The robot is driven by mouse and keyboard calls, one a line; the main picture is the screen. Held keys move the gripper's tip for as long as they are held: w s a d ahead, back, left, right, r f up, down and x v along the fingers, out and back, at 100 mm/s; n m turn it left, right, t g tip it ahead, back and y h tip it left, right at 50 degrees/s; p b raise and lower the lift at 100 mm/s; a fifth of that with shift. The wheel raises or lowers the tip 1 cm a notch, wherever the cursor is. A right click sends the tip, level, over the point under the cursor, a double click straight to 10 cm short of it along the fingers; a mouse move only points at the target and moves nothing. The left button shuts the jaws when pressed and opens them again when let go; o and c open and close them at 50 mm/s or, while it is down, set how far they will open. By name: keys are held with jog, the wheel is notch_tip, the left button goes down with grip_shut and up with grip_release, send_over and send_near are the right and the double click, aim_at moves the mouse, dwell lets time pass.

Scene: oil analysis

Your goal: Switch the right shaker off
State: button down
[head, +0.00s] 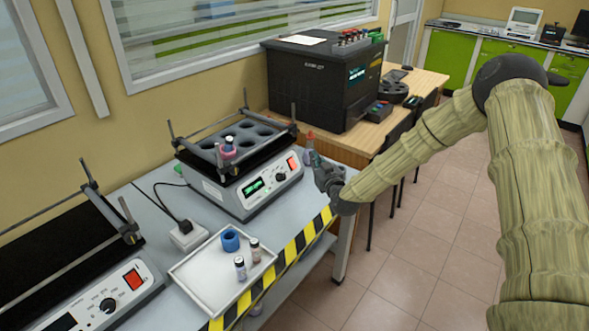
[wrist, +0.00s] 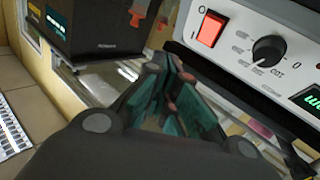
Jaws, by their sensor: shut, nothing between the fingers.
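The right shaker (head: 243,176) stands on the bench, a white unit with a black rack of round holes on top. Its green display (head: 254,187) is lit. Its red rocker switch (head: 292,163) is at the right end of the front panel; in the wrist view the switch (wrist: 211,29) sits beside the black knob (wrist: 268,50). My gripper (head: 312,160) is shut and empty, just right of the shaker's front corner. In the wrist view the fingertips (wrist: 170,75) are apart from the switch, which lies up and to the right of them.
A bottle (head: 228,149) sits in the shaker rack. A tray (head: 190,271) with vials and a blue ring is in front. Another shaker (head: 110,295) is at left, a black machine (head: 318,85) behind.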

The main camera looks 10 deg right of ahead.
aim_at(293, 164)
jog(key=w+a+f+b, duration=0.3)
jog(key=w+f, duration=0.1)
jog(key=shift+w+a+b, duration=0.2)
jog(key=shift+a+b, duration=0.1)
jog(key=shift+b, duration=0.05)
jog(key=shift+w+a+f, duration=0.1)
dwell(1.6)
jog(key=shift+w+a+f+b, duration=0.1)
jog(key=shift+w+a+b, duration=0.1)
jog(key=shift+b, duration=0.15)
jog(key=shift+w+a+f, duration=0.1)
jog(key=shift+w+f, duration=0.05)
jog(key=shift+f, duration=0.05)
dwell(0.8)
jog(key=shift+r, duration=0.15)
jog(key=shift+s+d+r, duration=0.3)
jog(key=shift+s+d, duration=0.05)
jog(key=shift+s, duration=0.1)
dwell(0.4)
